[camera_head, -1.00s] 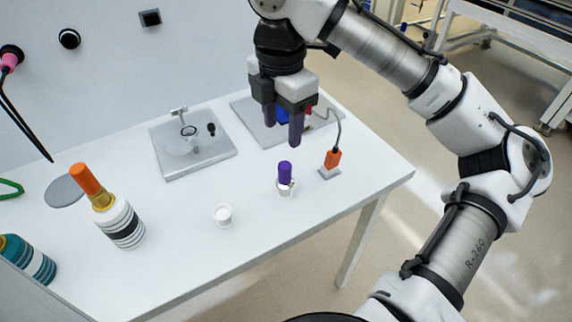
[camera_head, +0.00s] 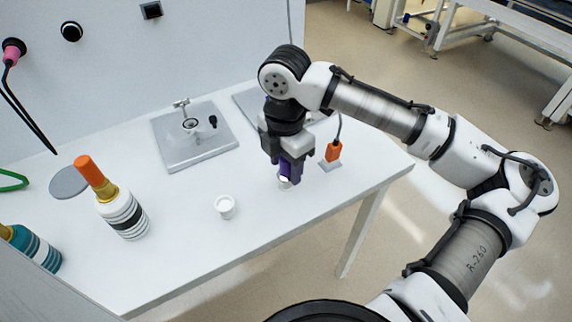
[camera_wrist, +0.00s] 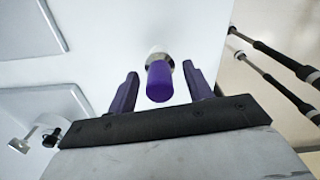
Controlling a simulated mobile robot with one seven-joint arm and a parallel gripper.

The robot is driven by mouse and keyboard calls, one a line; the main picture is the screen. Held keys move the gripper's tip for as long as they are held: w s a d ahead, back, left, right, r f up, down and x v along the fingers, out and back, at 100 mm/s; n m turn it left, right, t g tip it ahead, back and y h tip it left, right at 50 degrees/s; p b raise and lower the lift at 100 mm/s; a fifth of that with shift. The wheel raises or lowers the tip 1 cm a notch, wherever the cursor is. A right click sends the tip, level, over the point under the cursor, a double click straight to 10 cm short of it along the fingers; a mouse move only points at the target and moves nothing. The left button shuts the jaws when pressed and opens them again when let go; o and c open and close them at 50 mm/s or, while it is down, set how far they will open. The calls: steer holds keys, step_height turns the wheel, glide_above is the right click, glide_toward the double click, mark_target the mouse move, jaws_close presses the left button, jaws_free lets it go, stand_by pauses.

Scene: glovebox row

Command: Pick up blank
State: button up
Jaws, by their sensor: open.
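A purple cylinder (camera_wrist: 160,84), which I take to be the blank, stands in a small white holder (camera_head: 285,184) near the right part of the white table. In the wrist view, the cylinder is between the two purple fingers of my gripper (camera_wrist: 159,70), with a visible gap on each side. In the head view, my gripper (camera_head: 287,177) points down over the holder and its fingers largely hide the cylinder. The gripper is open and holds nothing.
An orange block with a cable (camera_head: 333,151) stands close right of my gripper. A small white cup (camera_head: 225,208) is to the left. A grey plate with a fixture (camera_head: 190,157) lies behind. A striped bottle (camera_head: 122,213) stands at left; the table (camera_head: 190,257) is clear in front.

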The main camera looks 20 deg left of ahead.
steer(key=shift+c, duration=0.2)
jaws_close()
